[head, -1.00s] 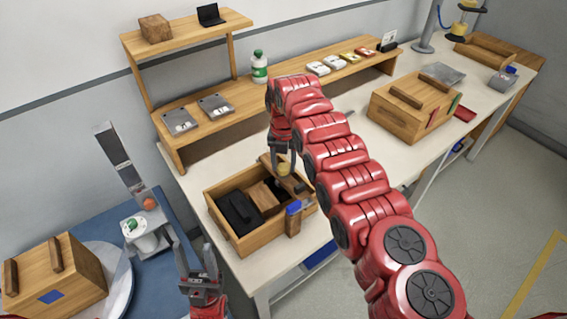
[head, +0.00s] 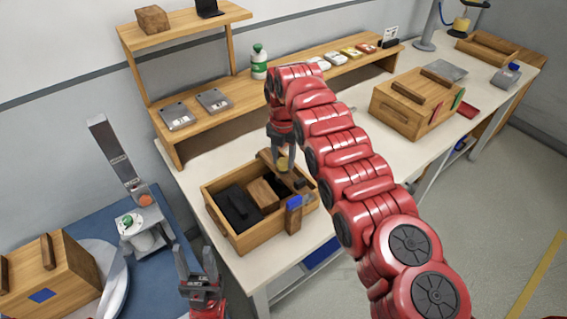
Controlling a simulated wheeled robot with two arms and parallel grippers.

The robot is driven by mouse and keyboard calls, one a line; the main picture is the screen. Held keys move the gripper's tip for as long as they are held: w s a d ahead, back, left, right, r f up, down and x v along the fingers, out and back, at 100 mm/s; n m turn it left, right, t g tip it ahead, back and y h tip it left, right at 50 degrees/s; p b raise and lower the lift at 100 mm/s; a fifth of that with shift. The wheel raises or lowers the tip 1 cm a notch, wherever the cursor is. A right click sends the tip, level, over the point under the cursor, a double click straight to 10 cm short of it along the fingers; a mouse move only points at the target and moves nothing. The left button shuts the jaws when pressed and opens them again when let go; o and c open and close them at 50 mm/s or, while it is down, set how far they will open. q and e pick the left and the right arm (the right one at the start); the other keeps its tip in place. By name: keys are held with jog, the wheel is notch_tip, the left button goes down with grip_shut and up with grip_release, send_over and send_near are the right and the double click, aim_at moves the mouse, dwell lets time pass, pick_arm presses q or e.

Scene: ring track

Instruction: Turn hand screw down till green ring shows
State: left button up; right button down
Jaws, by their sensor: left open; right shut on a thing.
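My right gripper (head: 283,157) points down over the right side of an open wooden box (head: 243,243) on the bench. The knob sits at a wooden piece with dark parts (head: 298,184) by the box's right side. No green ring can be made out there. My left gripper (head: 195,262) is open and empty, pointing up in front of the blue table, apart from everything.
The box holds black pieces (head: 238,206) and a wooden block (head: 263,194). A blue-topped wooden block (head: 294,216) stands at its front right corner. A grey stand with a green knob (head: 127,222) is on the blue table. A closed wooden crate (head: 405,105) stands on the bench.

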jog(key=m+b, duration=0.1)
jog(key=m, duration=0.2)
jog(key=shift+f+m+b, duration=0.1)
jog(key=shift+m+b, duration=0.2)
jog(key=shift+m, duration=0.1)
jog(key=m+b, duration=0.1)
jog(key=m, duration=0.3)
jog(key=shift+m, duration=0.3)
jog(key=m, duration=0.5)
jog(key=shift+b, duration=0.35)
jog(key=m, duration=0.5)
jog(key=shift+m+b, duration=0.35)
jog(key=shift+m, duration=0.05)
jog(key=m, duration=0.3)
jog(key=shift+m, duration=0.3)
jog(key=m, duration=0.4)
jog(key=shift+m, duration=0.3)
jog(key=m, duration=0.3)
jog(key=shift+m, duration=2.1)
